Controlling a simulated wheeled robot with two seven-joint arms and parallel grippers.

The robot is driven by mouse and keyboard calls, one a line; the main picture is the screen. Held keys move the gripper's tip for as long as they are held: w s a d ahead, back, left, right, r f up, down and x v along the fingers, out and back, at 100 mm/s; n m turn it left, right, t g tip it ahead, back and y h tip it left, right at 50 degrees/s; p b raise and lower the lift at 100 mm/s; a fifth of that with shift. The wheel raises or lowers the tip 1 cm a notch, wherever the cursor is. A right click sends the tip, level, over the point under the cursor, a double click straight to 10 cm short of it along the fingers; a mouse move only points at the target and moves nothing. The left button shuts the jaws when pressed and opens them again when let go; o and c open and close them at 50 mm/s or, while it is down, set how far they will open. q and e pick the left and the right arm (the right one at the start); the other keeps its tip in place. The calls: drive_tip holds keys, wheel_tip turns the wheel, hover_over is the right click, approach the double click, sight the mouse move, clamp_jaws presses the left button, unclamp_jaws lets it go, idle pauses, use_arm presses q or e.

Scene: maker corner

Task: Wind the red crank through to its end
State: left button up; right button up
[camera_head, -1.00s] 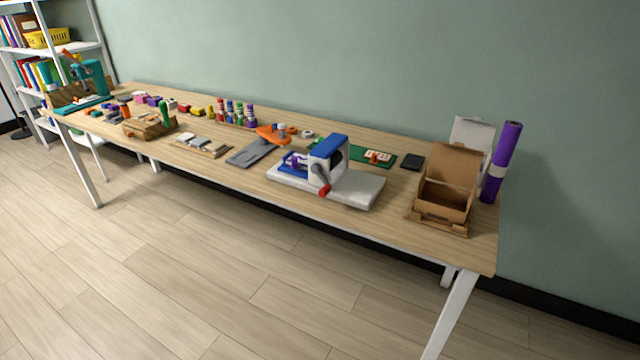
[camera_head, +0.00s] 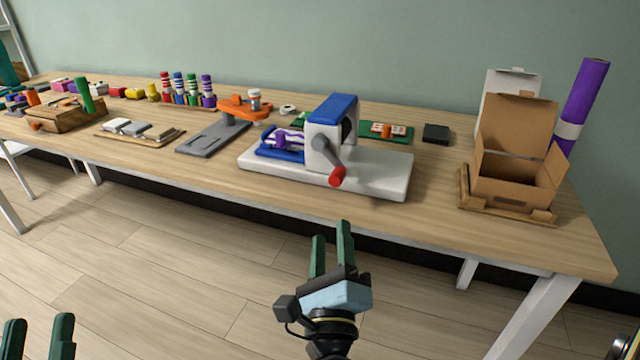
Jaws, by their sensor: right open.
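The red crank (camera_head: 337,176) is a red handle on a grey arm, at the front of a white and blue machine (camera_head: 375,178) on the table. The handle points down and toward the front edge. My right gripper (camera_head: 331,232) is below and in front of the crank, off the table's front edge. Its green fingers are apart with nothing between them, and it does not touch the crank. My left gripper (camera_head: 38,330) is at the bottom left corner, cut by the frame edge. Its two fingers are apart and empty, far from the crank.
An open cardboard box (camera_head: 515,160) stands right of the machine, with a purple roll (camera_head: 583,100) behind it. Left are a grey and orange stand (camera_head: 213,137), a small tray (camera_head: 140,132) and a wooden box (camera_head: 65,115). The table front (camera_head: 430,225) before the machine is clear.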

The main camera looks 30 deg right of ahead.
sight(336, 184)
drive_tip(key=shift+m+g+h, duration=0.3)
drive_tip(key=shift+m, duration=0.4)
drive_tip(key=x, duration=0.4)
drive_tip(key=b+x, duration=0.1)
drive_tip(key=x, duration=0.7)
drive_tip(key=shift+d, duration=0.35)
use_arm(q)
drive_tip(key=shift+s+a+r+t, duration=0.2)
drive_tip(key=shift+s+r+t, duration=0.25)
drive_tip(key=shift+r+t, duration=0.3)
drive_tip(key=shift+s+a+r+t, duration=0.15)
drive_tip(key=shift+s+r+t, duration=0.35)
drive_tip(key=shift+r, duration=0.35)
use_arm(e)
drive_tip(key=shift+w+d+r, duration=0.2)
drive_tip(key=shift+w+d, duration=0.1)
drive_tip(key=shift+w, duration=0.2)
clamp_jaws()
